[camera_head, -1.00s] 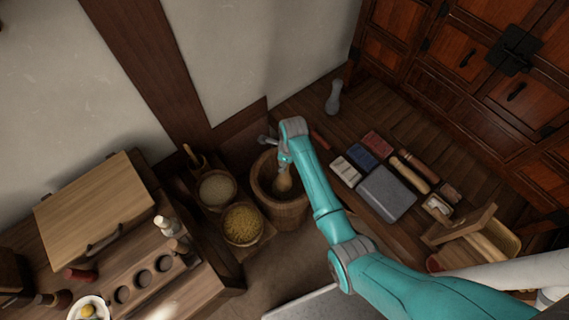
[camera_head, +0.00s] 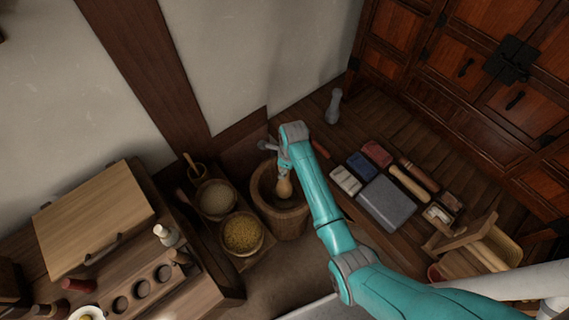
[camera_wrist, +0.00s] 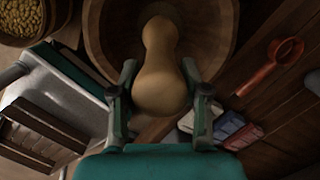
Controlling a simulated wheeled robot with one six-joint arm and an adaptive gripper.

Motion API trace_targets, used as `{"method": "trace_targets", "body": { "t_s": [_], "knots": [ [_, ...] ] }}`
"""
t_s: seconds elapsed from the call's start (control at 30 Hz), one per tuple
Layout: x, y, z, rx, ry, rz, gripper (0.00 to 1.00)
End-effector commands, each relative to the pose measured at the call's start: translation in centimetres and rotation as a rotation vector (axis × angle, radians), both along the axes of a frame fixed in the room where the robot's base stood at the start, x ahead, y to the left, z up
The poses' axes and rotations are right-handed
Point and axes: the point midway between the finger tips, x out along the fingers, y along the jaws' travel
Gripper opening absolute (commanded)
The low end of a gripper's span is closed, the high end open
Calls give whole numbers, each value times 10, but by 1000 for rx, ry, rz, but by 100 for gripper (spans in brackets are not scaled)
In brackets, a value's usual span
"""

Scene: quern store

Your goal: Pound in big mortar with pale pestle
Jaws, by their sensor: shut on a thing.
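The big mortar (camera_head: 281,222) is a wide wooden tub on the floor in the middle of the head view. Its bowl and rim (camera_wrist: 98,38) fill the top of the wrist view. The pale pestle (camera_wrist: 160,68) is a smooth tan club with a narrow waist; it also shows in the head view (camera_head: 284,187). My gripper (camera_wrist: 160,92) is shut on the pestle's near bulb, one finger on each side.
A grey box (camera_head: 386,204), coloured blocks and a wooden roller (camera_head: 409,184) lie to the right. A grey bottle-shaped thing (camera_head: 333,106) stands by the wall. A red ladle (camera_wrist: 270,66) lies right of the mortar.

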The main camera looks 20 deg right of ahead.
Motion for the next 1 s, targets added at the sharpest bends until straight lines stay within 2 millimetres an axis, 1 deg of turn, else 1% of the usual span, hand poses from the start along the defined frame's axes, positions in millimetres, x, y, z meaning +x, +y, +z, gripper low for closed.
{"method": "trace_targets", "body": {
  "t_s": [0.1, 0.2, 0.3, 0.83, 0.93, 1.0],
  "knots": [
    [1, 0, -18, 0, 0, 0, 0],
    [1, 0, -27, -1, -2, 1, 0],
    [2, 0, -31, 0, -4, 1, 0],
    [2, 0, -40, 0, -4, 1, 0],
    [2, 0, -35, 0, -5, 1, 0],
    [2, 0, -26, 0, -6, 0, 0]
  ]
}}
